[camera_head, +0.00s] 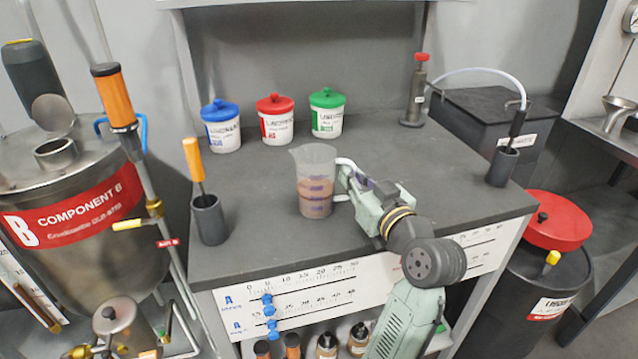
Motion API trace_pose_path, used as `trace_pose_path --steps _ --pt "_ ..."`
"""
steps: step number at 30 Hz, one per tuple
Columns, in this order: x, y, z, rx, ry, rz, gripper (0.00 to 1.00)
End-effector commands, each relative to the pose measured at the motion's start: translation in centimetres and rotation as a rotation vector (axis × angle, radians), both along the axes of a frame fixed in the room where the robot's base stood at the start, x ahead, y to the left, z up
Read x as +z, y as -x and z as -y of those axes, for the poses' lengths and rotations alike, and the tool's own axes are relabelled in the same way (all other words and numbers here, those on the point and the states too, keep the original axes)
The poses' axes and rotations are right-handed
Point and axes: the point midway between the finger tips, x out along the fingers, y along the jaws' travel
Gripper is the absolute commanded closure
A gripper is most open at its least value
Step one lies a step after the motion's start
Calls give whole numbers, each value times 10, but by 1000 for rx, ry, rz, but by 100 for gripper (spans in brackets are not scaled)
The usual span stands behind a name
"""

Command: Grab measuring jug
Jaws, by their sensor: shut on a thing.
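The measuring jug (315,182) is a clear plastic jug with purple marks and a brownish content in its lower part. It is upright at the middle of the dark bench top, near its front; whether its base touches the top is hard to tell. Its white handle (345,163) is on the right side. My gripper (350,190) reaches in from the right and is shut on the jug at the handle side. The fingertips are partly hidden by the handle and my gripper's body.
Three lidded tubs, blue (221,126), red (275,119) and green (327,113), stand behind the jug. Dark holders with tools stand at the left (208,219) and right (502,166) of the bench top (255,235). A pump-like tool (416,92) stands at the back right.

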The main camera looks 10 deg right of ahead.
Motion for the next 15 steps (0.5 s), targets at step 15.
trace_pose_path --steps 15 --pt "9 0 0 0 1 3 100"
